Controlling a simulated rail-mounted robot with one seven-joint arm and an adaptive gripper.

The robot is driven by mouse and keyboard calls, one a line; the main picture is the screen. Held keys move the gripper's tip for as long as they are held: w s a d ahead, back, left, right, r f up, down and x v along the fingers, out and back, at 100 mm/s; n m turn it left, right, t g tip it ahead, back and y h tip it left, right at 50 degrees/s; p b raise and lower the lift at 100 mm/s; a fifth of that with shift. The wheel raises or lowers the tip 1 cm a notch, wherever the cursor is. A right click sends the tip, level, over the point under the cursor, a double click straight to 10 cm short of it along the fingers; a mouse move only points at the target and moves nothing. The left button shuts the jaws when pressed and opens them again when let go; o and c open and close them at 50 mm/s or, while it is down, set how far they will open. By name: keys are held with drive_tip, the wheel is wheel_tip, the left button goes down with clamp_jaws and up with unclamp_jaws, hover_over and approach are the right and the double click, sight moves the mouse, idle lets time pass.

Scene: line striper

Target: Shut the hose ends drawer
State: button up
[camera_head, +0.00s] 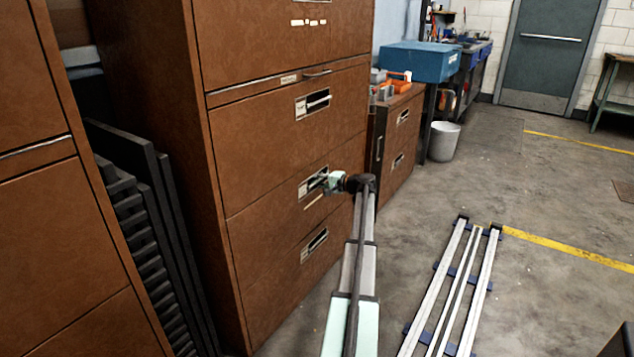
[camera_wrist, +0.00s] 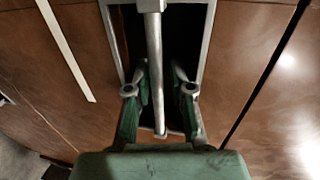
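A tall brown cabinet (camera_head: 160,120) has several drawers with recessed metal handles. My gripper (camera_head: 338,182) is at the handle of one lower drawer (camera_head: 275,203). In the wrist view my green gripper (camera_wrist: 160,85) has its fingers apart, one on each side of the metal handle bar (camera_wrist: 154,60), with gaps between fingers and bar. The fingertips reach into the dark recess (camera_wrist: 183,25) behind the bar. Another drawer handle (camera_head: 314,245) shows below and one (camera_head: 318,101) above. No label reads as hose ends. The drawer fronts look about flush; a small opening cannot be told.
A low brown cabinet (camera_head: 400,125) with orange items on top stands just beyond. A blue box (camera_head: 420,62) and a grey bin (camera_head: 444,141) are further back. Metal rails (camera_head: 455,290) lie on the floor at right. Dark panels (camera_head: 150,215) lean left. Open floor lies beyond the rails.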

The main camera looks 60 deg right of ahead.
drive_tip(key=shift+s, duration=0.1)
drive_tip(key=s+r, duration=0.2)
drive_tip(key=s, duration=0.9)
drive_tip(key=shift+s+r, duration=0.15)
drive_tip(key=shift+s, duration=0.25)
drive_tip(key=shift+d, duration=0.1)
